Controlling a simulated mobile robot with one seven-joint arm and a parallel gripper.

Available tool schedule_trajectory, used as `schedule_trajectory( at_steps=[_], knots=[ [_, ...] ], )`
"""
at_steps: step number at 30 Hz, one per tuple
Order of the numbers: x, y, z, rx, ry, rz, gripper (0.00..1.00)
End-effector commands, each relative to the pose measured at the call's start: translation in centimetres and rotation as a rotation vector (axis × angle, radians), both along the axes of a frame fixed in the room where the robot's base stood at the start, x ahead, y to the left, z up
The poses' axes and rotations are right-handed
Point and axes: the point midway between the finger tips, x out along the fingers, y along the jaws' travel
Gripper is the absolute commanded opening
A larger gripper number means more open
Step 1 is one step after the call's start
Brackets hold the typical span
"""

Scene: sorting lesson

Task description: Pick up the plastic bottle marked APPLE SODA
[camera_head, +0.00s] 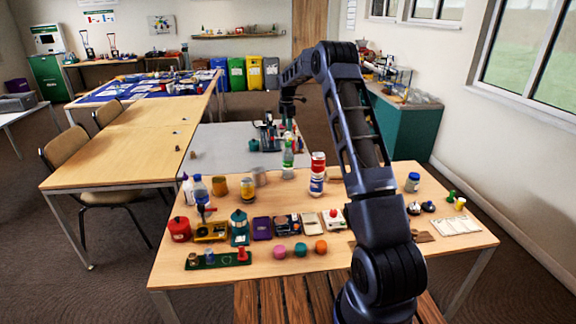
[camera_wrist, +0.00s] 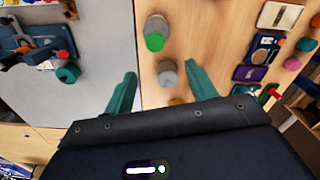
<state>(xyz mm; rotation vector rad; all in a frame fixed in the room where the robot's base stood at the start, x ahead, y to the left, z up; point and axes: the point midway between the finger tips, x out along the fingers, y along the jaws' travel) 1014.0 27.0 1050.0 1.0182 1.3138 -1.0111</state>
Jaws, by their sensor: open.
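A clear plastic bottle with a green cap and green label (camera_head: 288,158) stands upright near the far edge of the front table; its lettering is too small to read. In the wrist view the bottle (camera_wrist: 155,36) shows from above, beyond my fingertips. My gripper (camera_wrist: 160,70) is open, with its two teal fingers apart and nothing held. It hangs above the table's far edge. A grey-beige cup (camera_wrist: 167,73) shows below and between the fingertips, and it stands left of the bottle in the head view (camera_head: 259,177).
Red-and-white and blue-and-white cans (camera_head: 317,173) stand right of the bottle. Yellow mugs (camera_head: 247,189) and a blue-capped bottle (camera_head: 200,190) stand to the left. A grey table (camera_head: 215,150) adjoins behind, with a dark tool holder (camera_head: 268,136). Boxes and toys fill the front table's middle.

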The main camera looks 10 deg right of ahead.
Motion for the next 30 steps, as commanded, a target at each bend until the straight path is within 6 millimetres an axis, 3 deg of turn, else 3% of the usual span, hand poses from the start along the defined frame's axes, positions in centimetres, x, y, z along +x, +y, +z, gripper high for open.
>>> schedule_trajectory(
  at_steps=[6, 18, 26, 30],
  knots=[
    [0.9, 0.3, -1.8, 0.001, 0.009, 0.039, 0.56],
    [0.9, 0.2, -6.5, 0.0, 0.01, 0.037, 0.56],
    [0.9, -0.1, -8.1, -0.001, 0.009, 0.037, 0.56],
    [1.0, -0.5, -9.9, 0.001, 0.012, 0.038, 0.56]
  ],
)
